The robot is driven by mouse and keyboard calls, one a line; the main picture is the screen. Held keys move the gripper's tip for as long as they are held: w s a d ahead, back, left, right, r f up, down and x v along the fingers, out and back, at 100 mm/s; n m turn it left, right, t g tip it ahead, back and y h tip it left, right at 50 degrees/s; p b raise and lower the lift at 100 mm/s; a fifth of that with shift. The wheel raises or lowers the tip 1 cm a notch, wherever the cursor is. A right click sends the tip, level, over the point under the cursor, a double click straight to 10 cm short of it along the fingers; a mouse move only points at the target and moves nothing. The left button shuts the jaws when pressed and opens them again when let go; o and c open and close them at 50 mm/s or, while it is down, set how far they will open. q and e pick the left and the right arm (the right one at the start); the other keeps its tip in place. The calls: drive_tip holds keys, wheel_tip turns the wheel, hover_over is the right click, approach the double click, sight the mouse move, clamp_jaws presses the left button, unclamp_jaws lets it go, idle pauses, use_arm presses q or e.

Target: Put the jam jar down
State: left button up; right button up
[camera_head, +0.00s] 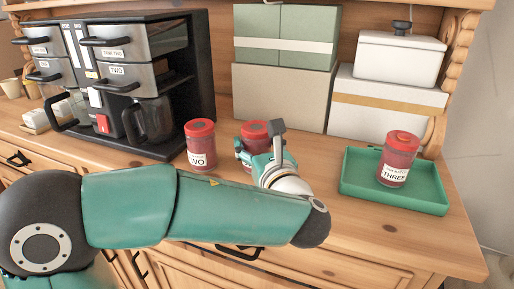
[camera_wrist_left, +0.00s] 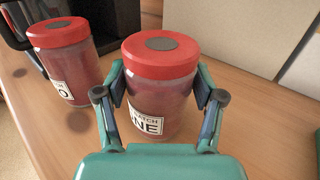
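The jam jar labelled ONE (camera_wrist_left: 160,87), with a red lid and a grey disc on top, is upright between the fingers of my left gripper (camera_wrist_left: 160,95). The pads lie against both its sides. In the head view this jar (camera_head: 255,129) is mostly hidden behind my left gripper (camera_head: 264,160). It is at or very near the dresser top (camera_head: 365,232); its base is hidden there, so I cannot tell if it touches the wood. My right gripper is not in view.
Jar TWO (camera_head: 201,146) stands just left of it. Jar THREE (camera_head: 397,159) stands on a green tray (camera_head: 437,199) at right. A black coffee machine (camera_head: 180,75) is at left; boxes (camera_head: 281,97) stand behind. Bare wood lies in front of the tray.

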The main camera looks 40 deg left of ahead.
use_arm(q)
drive_tip(key=c, duration=0.9)
drive_tip(key=shift+r, duration=0.1)
